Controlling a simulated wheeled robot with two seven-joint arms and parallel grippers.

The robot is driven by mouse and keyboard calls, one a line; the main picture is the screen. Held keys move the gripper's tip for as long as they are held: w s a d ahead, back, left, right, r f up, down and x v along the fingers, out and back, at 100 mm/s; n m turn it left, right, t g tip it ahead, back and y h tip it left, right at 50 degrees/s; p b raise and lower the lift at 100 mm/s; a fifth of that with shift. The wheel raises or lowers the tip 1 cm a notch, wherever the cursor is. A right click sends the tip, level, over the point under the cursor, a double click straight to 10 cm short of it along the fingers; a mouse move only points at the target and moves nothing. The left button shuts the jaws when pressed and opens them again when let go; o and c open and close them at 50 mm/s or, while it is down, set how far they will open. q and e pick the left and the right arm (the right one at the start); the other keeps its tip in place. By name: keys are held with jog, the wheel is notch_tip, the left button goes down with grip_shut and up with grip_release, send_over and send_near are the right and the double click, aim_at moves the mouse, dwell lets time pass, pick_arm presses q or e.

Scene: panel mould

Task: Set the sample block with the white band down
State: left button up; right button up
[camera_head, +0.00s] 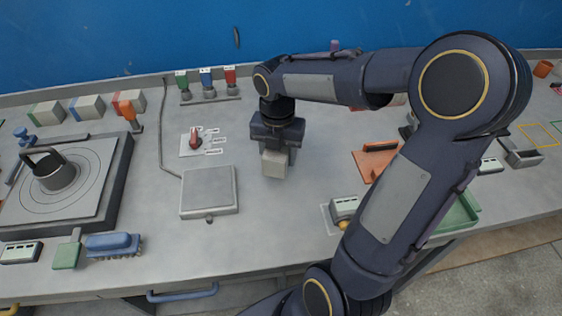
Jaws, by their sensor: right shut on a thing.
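My right gripper (277,148) points down near the middle of the bench, shut on a pale grey block (274,164). The block is upright between the fingers, and its upper part is hidden by the gripper. I cannot make out a white band on it. I cannot tell whether its underside touches the bench top or hangs just above it. My left gripper is not in view.
A square grey plate (209,190) lies left of the held block, with a small red-knobbed switch (194,139) behind it. Several pale blocks with coloured ends (88,107) stand at the back left. An orange float (376,160) lies to the right. Bare bench surrounds the block.

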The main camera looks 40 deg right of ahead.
jog(key=shift+d+f, duration=0.25)
jog(key=shift+w+d+f, duration=0.1)
jog(key=shift+d+f, duration=0.05)
jog(key=shift+f, duration=0.8)
jog(key=shift+w+d+f, duration=0.1)
jog(key=shift+d+f, duration=0.05)
jog(key=shift+f, duration=0.8)
jog(key=shift+f+b, duration=0.15)
jog(key=shift+b, duration=0.15)
jog(key=o, duration=1.2)
